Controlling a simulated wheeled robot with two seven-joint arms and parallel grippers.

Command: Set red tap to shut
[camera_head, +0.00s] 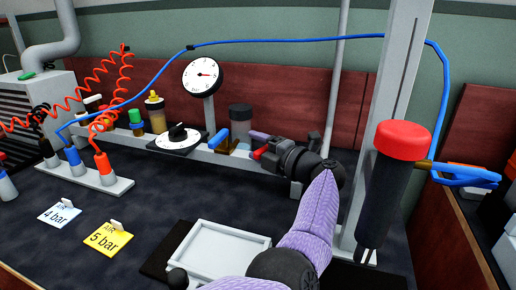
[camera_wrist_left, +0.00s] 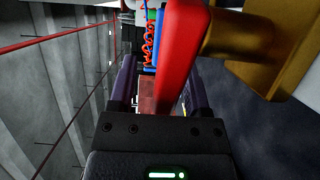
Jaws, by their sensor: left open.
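The red tap's lever (camera_head: 259,153) shows small at the bench's back rail, partly hidden by my left gripper (camera_head: 262,143). In the left wrist view the red lever (camera_wrist_left: 180,55) is large and close, with its brass tap body (camera_wrist_left: 250,45) to the right. My left gripper (camera_wrist_left: 158,85) is open there, its purple fingers apart. The lever overlaps the space by the right finger. I cannot tell whether they touch. My right gripper is not in view.
A blue tap lever (camera_head: 219,139) is just left of the red one. A dial gauge (camera_head: 203,76) stands behind. A black cylinder with a red cap (camera_head: 402,140) and a grey post (camera_head: 401,70) stand right. A white tray (camera_head: 216,252) lies in front.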

